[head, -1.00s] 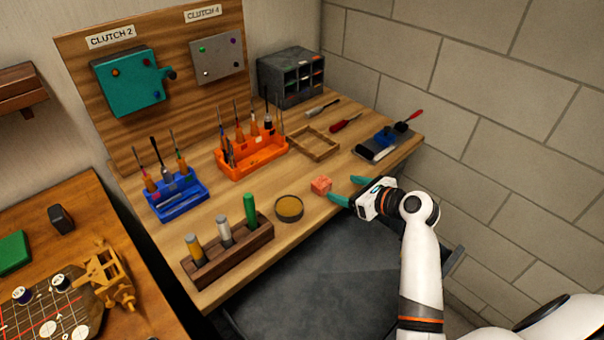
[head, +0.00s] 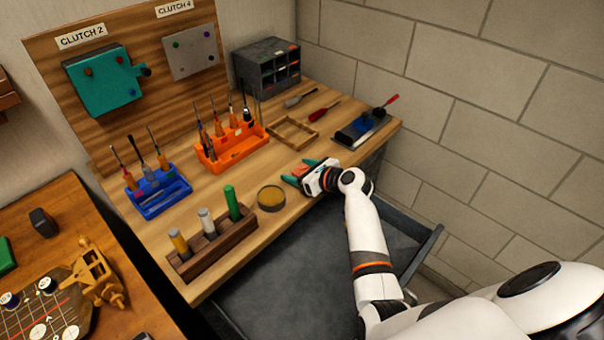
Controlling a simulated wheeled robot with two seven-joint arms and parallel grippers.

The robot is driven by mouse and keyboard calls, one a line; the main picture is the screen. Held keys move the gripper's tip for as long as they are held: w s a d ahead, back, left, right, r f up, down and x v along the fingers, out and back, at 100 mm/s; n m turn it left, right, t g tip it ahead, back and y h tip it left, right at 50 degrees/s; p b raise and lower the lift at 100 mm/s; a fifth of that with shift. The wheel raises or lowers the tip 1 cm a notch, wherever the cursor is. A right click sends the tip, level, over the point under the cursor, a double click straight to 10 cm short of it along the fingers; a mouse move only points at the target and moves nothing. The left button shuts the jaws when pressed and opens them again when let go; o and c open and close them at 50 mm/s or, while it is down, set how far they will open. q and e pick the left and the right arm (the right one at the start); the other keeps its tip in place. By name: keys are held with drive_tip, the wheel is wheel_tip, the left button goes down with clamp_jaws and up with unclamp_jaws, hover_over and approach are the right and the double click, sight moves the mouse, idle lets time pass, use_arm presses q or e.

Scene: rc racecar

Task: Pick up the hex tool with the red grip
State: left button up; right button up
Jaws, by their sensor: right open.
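Another red-handled tool (head: 388,101) rests on the dark tray at the bench's right end. The orange rack (head: 236,146) and blue rack (head: 160,200) hold upright tools with orange or reddish grips. I cannot tell which tool has a hex tip. My right gripper (head: 301,173) is open over the bench's front edge, its teal fingers at a small reddish block (head: 301,171), partly hidden. It is apart from the red-grip tools. My left gripper is not in view.
A wooden frame (head: 294,133), a round tin (head: 271,198) and a wooden block with several cylinders (head: 212,246) stand on the bench. The grey cabinet (head: 267,68) stands at the back. An open drawer (head: 290,290) is below the front edge. A brick wall (head: 480,120) bounds the right.

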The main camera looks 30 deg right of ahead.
drive_tip(key=shift+w, duration=0.15)
drive_tip(key=c, duration=1.1)
